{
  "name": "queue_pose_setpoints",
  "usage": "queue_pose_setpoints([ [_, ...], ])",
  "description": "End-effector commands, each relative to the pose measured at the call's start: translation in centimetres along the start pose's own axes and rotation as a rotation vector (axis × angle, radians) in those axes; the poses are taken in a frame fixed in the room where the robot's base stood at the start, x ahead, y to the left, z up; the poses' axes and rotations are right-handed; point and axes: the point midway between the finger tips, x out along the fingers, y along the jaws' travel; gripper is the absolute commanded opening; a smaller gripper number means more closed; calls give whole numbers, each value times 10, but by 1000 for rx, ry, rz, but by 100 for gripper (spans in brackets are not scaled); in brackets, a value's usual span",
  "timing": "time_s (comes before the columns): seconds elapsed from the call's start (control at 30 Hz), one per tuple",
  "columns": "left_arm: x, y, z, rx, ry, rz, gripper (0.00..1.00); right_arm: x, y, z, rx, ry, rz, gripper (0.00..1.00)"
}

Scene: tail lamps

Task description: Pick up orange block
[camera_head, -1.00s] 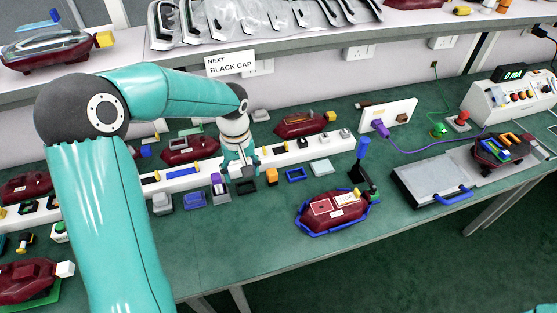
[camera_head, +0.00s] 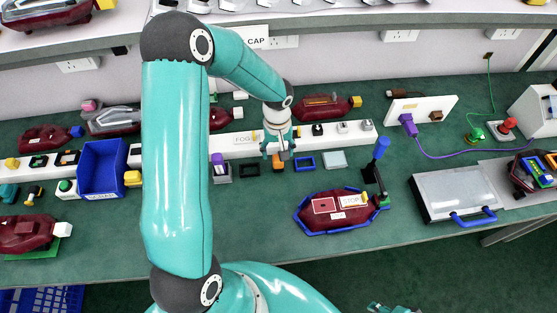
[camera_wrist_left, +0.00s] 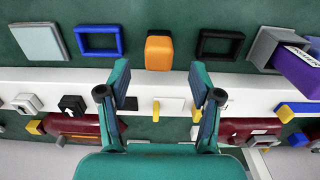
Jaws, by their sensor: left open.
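The orange block (camera_wrist_left: 158,52) stands on the green bench in the left wrist view, between a blue frame (camera_wrist_left: 98,41) and a black frame (camera_wrist_left: 219,44). In the head view the orange block (camera_head: 279,166) shows just below my left gripper (camera_head: 278,153), partly covered by it. My left gripper, also in the left wrist view (camera_wrist_left: 161,84), is open and empty. Its two fingers are apart, with the block lined up between them but beyond their tips. A small teal and dark part of mine shows at the bottom edge of the head view; its jaws cannot be made out.
A long white rail (camera_head: 340,130) runs behind the block. A grey holder with a purple piece (camera_head: 219,168), a pale square pad (camera_head: 334,160) and a dark red lamp in a blue frame (camera_head: 340,208) are near. A blue bin (camera_head: 101,168) stands left.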

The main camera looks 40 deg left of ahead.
Motion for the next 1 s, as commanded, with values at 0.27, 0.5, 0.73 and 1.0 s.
queue_pose_setpoints([
  [0.27, 21, 2, 0, 5, -1, 0, 65, -4, -1, 0, 0, -1, 0, 40],
  [0.5, 46, 4, -2, 5, -5, -2, 65, -17, -6, 0, 0, 0, 0, 40],
  [0.73, 70, 4, -3, 6, -1, 0, 65, -19, -7, 0, 0, 0, 0, 40],
  [1.0, 70, 5, -3, 6, 0, 0, 56, -18, -7, 0, 0, -1, 0, 40],
])
